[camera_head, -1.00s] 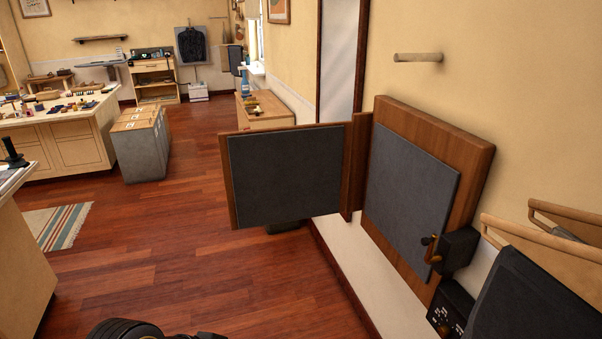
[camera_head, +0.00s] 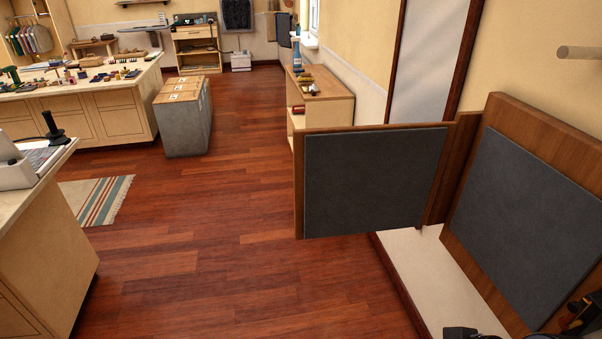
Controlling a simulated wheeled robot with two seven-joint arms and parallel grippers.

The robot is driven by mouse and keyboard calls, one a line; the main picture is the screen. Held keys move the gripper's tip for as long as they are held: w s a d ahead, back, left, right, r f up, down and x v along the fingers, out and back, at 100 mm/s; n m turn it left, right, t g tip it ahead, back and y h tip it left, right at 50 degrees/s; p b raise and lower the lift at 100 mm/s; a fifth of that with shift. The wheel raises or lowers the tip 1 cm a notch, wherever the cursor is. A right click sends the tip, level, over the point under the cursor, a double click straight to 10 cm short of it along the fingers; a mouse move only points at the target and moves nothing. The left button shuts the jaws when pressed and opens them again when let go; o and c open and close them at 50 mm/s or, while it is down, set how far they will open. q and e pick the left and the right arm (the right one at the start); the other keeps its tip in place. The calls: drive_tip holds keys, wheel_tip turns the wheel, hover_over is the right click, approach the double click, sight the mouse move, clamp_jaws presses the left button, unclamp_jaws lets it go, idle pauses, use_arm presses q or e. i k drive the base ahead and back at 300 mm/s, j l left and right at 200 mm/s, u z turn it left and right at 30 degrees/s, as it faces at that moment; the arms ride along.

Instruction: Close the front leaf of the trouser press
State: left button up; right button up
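The trouser press is on the wall at the right. Its front leaf (camera_head: 374,184), a dark grey pad in a brown wood frame, stands swung wide open out into the room. It joins the press at its right edge by a wooden hinge strip (camera_head: 452,170). The back board (camera_head: 525,205) with its own grey pad is fully exposed and cut off by the right picture edge. A dark shape at the bottom edge may be part of my arm.
Open wood floor (camera_head: 230,240) lies left of the leaf. A low wooden shelf unit (camera_head: 325,97) stands behind it. A grey chest (camera_head: 184,125) and a counter (camera_head: 45,235) are at the left. A wall peg (camera_head: 578,52) sticks out above the press.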

sight(351, 179)
drive_tip(key=i+j+u, duration=0.3)
drive_tip(key=i, duration=0.15)
drive_tip(key=i+u, duration=0.3)
drive_tip(key=i+j+z, duration=0.1)
drive_tip(key=i+z, duration=0.35)
drive_tip(key=i+j+z, duration=0.25)
drive_tip(key=i+z, duration=0.25)
drive_tip(key=i+j+z, duration=0.1)
drive_tip(key=z, duration=0.4)
drive_tip(key=i+j+z, duration=0.15)
drive_tip(key=z, duration=0.3)
drive_tip(key=i+j+z, duration=0.2)
drive_tip(key=z, duration=0.3)
drive_tip(key=j+z, duration=0.25)
drive_tip(key=z, duration=0.2)
drive_tip(key=i+j+z, duration=0.1)
drive_tip(key=j+z, duration=0.15)
drive_tip(key=z, duration=0.25)
drive_tip(key=k+j+z, duration=0.4)
drive_tip(key=j+z, duration=0.15)
drive_tip(key=j, duration=0.15)
drive_tip(key=k+z, duration=0.1)
drive_tip(key=z, duration=0.2)
drive_tip(key=k+z, duration=0.1)
drive_tip(key=z, duration=0.2)
